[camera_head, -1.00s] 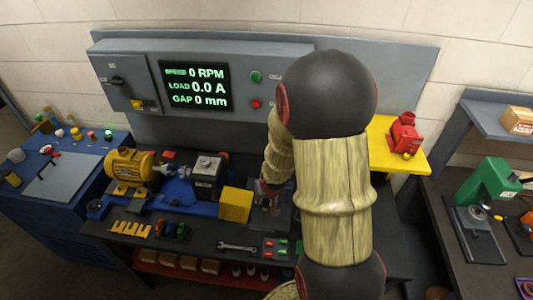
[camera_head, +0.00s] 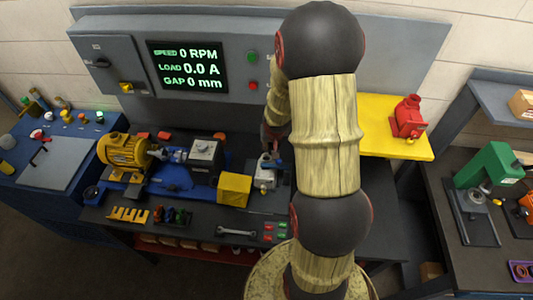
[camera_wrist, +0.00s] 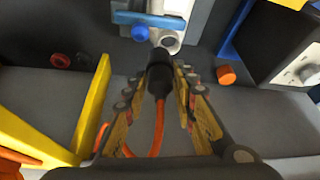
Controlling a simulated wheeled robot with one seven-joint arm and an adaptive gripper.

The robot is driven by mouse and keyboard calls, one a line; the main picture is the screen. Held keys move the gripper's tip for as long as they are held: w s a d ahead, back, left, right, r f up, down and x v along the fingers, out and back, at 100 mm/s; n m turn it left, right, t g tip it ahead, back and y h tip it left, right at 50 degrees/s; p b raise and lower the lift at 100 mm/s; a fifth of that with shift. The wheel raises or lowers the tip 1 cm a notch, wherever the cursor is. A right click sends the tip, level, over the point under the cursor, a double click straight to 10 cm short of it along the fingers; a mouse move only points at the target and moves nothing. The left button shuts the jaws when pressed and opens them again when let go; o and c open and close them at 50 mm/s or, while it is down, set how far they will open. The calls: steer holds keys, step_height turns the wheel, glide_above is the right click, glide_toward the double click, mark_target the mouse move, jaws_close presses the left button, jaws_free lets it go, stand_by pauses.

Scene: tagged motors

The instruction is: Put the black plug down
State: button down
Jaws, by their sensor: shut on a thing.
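The black plug (camera_wrist: 158,72) with its orange cable (camera_wrist: 157,128) is between the fingers of my gripper (camera_wrist: 160,85) in the wrist view. My gripper is shut on it. The plug's far end is close to the round opening of a light grey part (camera_wrist: 172,42); I cannot tell whether they touch. In the head view my arm hides most of the gripper, and the plug cannot be made out there. A grey block (camera_head: 265,175) stands on the bench beside my arm.
A yellow box (camera_head: 234,189) stands left of the grey block. A yellow motor (camera_head: 124,150) and a dark box (camera_head: 205,156) stand further left. A wrench (camera_head: 236,232) lies near the front edge. An orange cap (camera_wrist: 226,75) lies right of the plug.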

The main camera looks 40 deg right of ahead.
steer(key=w+f, duration=0.1)
steer(key=w+f+b, duration=0.1)
steer(key=f, duration=0.1)
steer(key=w+f, duration=0.1)
steer(key=shift+w+d+f+b, duration=0.2)
steer(key=shift+d+f+b, duration=0.1)
steer(key=shift+f+b, duration=0.05)
steer(key=shift+w+f+b, duration=0.2)
steer(key=shift+f+b, duration=0.8)
steer(key=shift+f, duration=0.7)
steer(key=shift+f, duration=0.1)
steer(key=c, duration=1.5)
jaws_free()
steer(key=shift+c, duration=0.2)
steer(key=shift+o, duration=0.4)
